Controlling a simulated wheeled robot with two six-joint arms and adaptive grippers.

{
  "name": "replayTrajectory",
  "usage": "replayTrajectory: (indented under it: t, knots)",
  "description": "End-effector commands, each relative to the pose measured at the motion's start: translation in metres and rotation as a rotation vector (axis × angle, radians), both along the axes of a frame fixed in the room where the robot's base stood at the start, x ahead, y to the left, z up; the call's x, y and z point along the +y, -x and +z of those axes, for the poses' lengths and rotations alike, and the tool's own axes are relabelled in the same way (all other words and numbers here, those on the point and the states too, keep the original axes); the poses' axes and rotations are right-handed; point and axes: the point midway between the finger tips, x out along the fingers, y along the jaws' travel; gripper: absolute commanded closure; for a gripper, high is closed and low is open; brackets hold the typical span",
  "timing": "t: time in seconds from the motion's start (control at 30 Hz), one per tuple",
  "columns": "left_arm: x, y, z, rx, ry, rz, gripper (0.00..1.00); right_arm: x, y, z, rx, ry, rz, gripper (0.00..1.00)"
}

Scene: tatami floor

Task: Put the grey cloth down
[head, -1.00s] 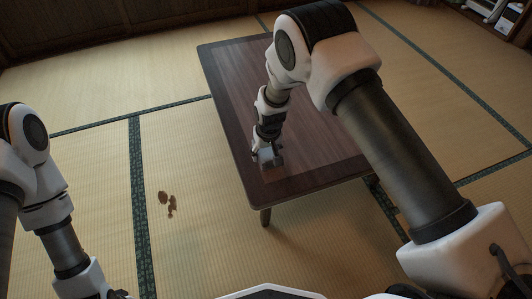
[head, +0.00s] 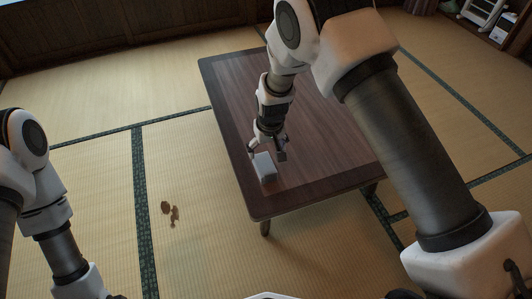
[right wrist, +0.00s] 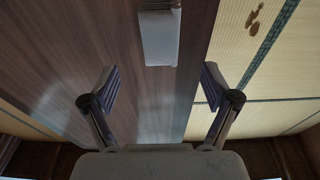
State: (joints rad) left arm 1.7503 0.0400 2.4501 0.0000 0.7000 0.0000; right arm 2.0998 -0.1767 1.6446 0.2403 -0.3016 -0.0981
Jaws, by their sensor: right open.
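The grey cloth (head: 265,167) lies as a small folded block on the dark table, near its left front edge. It also shows in the right wrist view (right wrist: 159,38), at the top, beyond the fingertips. My right gripper (head: 267,151) is open just above and behind the cloth in the head view. In the right wrist view the two fingers (right wrist: 160,88) are spread wide with nothing between them but the table top. My left arm comes in at the left edge of the head view; its gripper is mostly cut off at the bottom, and its jaws do not show clearly.
The low wooden table (head: 320,130) is otherwise bare. Several small brown pieces (head: 171,213) lie on the tatami left of the table. A shelf (head: 490,20) stands at the far right corner. The floor around the table is largely clear.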

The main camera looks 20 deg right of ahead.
Motion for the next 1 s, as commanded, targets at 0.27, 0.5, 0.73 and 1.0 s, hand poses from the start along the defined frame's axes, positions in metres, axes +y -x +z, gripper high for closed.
replayTrajectory:
  t: [0.27,0.5,0.73,1.0]
  knots:
    - [0.000,0.000,0.005,0.000,0.000,0.000,1.00,0.000,0.003,0.013,0.002,0.000,0.001,0.13]
    - [0.000,0.000,0.004,0.000,0.000,0.000,1.00,-0.039,0.088,-0.062,0.062,0.034,-0.034,0.13]
    - [0.000,0.000,0.005,0.000,0.000,0.000,1.00,-0.074,0.287,-0.120,0.150,0.021,-0.062,0.13]
    - [0.000,0.000,0.005,0.000,0.000,0.000,1.00,-0.073,0.334,-0.113,0.155,-0.007,-0.073,0.13]
